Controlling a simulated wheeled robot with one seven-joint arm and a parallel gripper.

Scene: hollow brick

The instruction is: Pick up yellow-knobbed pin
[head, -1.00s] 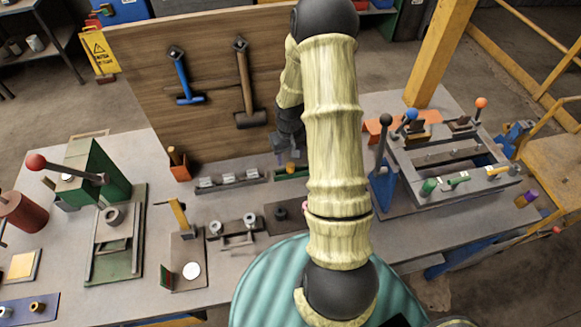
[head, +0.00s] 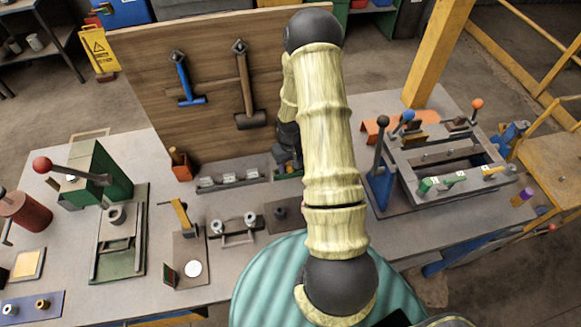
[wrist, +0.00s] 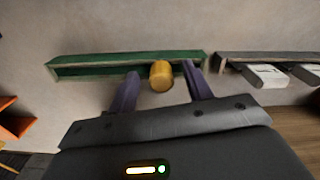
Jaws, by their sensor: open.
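The yellow knob of the pin (wrist: 161,76) shows in the wrist view, at the front edge of a green tray (wrist: 75,69). My gripper (wrist: 161,84) is open, with one dark finger on each side of the knob. I cannot tell whether either finger touches it. The pin's shaft is hidden below the knob. In the head view my gripper (head: 287,163) is low over the back of the bench, beside the wooden board. My arm hides most of the green tray there, and the knob cannot be made out.
A grey rack with white blocks (head: 231,180) stands left of the green tray. The wooden tool board (head: 215,85) rises close behind. A grey frame fixture with coloured knobs (head: 450,155) stands to the right. A small fixture with two round posts (head: 233,226) is in front.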

